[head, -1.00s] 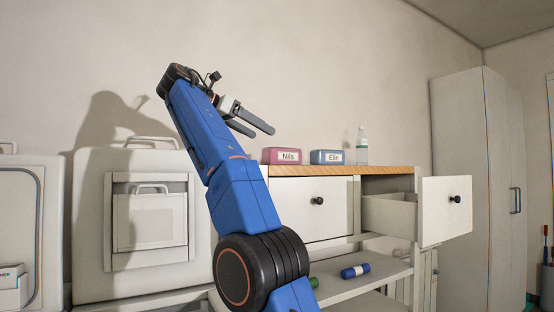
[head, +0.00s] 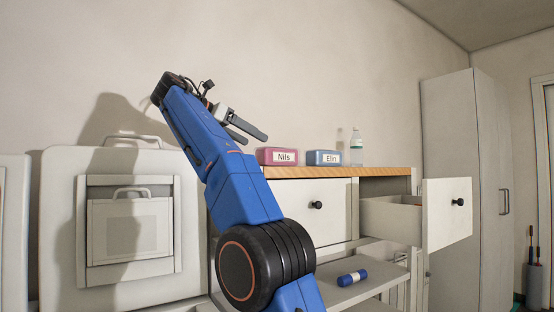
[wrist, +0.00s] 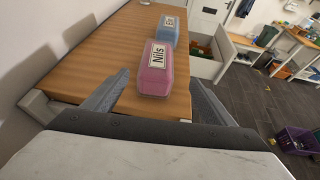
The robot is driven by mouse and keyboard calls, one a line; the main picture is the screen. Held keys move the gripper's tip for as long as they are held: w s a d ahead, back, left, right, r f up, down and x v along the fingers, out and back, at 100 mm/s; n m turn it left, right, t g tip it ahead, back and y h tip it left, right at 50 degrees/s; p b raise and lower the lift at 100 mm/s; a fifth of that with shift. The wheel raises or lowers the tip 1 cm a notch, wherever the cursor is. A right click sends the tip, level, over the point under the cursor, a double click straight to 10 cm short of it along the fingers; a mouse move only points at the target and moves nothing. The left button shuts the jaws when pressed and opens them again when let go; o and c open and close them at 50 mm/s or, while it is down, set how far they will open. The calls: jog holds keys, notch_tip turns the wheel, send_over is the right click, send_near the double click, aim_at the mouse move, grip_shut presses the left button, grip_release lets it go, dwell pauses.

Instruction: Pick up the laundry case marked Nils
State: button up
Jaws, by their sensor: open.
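The pink laundry case marked Nils (head: 278,156) sits on the wooden top of the cabinet, near its left end. In the wrist view the Nils case (wrist: 157,72) lies ahead, between the lines of my two fingers. My gripper (head: 250,132) is open and empty, up and to the left of the case in the head view. It also shows in the wrist view (wrist: 155,95), with its fingers spread wide and apart from the case. A blue case marked Elin (head: 324,157) stands just right of the Nils case, and also shows behind it in the wrist view (wrist: 167,32).
A clear bottle (head: 356,147) stands right of the Elin case. A drawer (head: 447,212) is pulled out at the cabinet's right. A blue roll (head: 352,277) lies on the lower shelf (head: 375,283). A toploader (head: 130,240) stands at left. The wooden top (wrist: 95,60) is clear left of the cases.

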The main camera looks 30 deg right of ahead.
aim_at(278, 155)
jog(key=x, duration=0.7)
jog(key=shift+d+f, duration=0.15)
jog(key=shift+d, duration=0.15)
jog(key=shift+w+x, duration=0.2)
jog(key=shift+x, duration=1.25)
jog(key=shift+w+x, duration=0.15)
jog(key=shift+x, duration=1.25)
jog(key=shift+f, duration=0.1)
jog(key=c, duration=1.3)
jog(key=shift+c, duration=0.2)
